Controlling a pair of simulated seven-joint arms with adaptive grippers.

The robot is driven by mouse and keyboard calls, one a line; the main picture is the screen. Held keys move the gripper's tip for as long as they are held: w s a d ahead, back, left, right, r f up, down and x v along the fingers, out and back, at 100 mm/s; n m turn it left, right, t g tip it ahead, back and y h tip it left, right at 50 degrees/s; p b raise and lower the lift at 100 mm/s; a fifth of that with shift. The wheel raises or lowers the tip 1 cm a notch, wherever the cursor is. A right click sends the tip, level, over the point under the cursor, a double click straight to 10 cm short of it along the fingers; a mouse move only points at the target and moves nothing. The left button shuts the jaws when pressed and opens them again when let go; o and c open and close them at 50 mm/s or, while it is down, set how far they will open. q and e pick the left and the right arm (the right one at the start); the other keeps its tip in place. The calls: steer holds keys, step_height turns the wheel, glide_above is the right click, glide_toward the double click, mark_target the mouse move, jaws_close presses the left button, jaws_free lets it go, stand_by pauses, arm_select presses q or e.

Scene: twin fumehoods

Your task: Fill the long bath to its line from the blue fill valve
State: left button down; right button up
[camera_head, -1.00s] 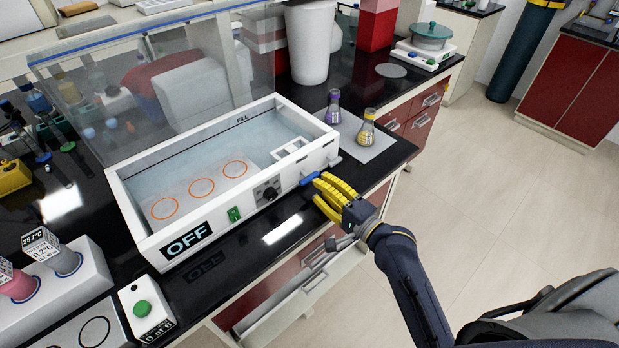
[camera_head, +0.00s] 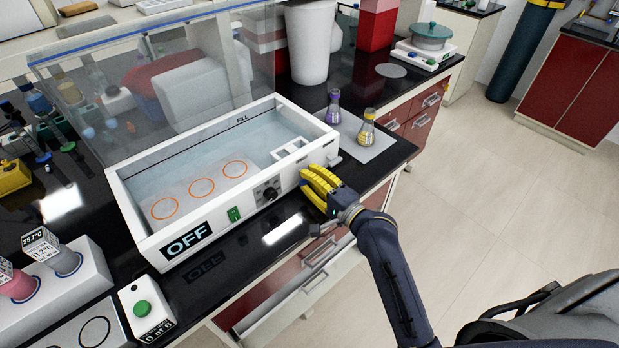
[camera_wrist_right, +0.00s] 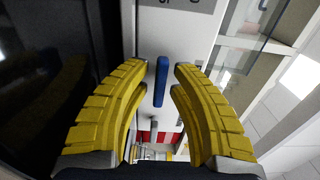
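The long bath (camera_head: 130,198) is a white open trough on the dark bench, with a dark line marked FILL (camera_head: 242,120) high on its inner back wall. Its inside looks pale blue, with three orange rings on the floor; I cannot tell the water level exactly. The blue fill valve's handle (camera_wrist_right: 161,82) stands between my right gripper's fingers in the right wrist view, with a small gap on each side. My right gripper (camera_head: 304,180) is open at the bath's front right and hides the handle in the head view. My left gripper is not in view.
The bath's front has an OFF display (camera_head: 188,240), a green switch (camera_head: 235,214) and a black knob (camera_head: 269,194). Two flasks (camera_head: 334,108) (camera_head: 367,128) stand on a pale mat right of the bath. An open drawer (camera_head: 305,295) juts out below the bench.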

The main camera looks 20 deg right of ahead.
jaws_close()
steer(key=shift+n, duration=0.3)
steer(key=n, duration=0.3)
steer(key=shift+n, duration=2.7)
steer(key=shift+o, duration=1.5)
jaws_free()
steer(key=shift+s+d, duration=0.1)
steer(key=v, duration=1.1)
steer(key=shift+s, duration=0.35)
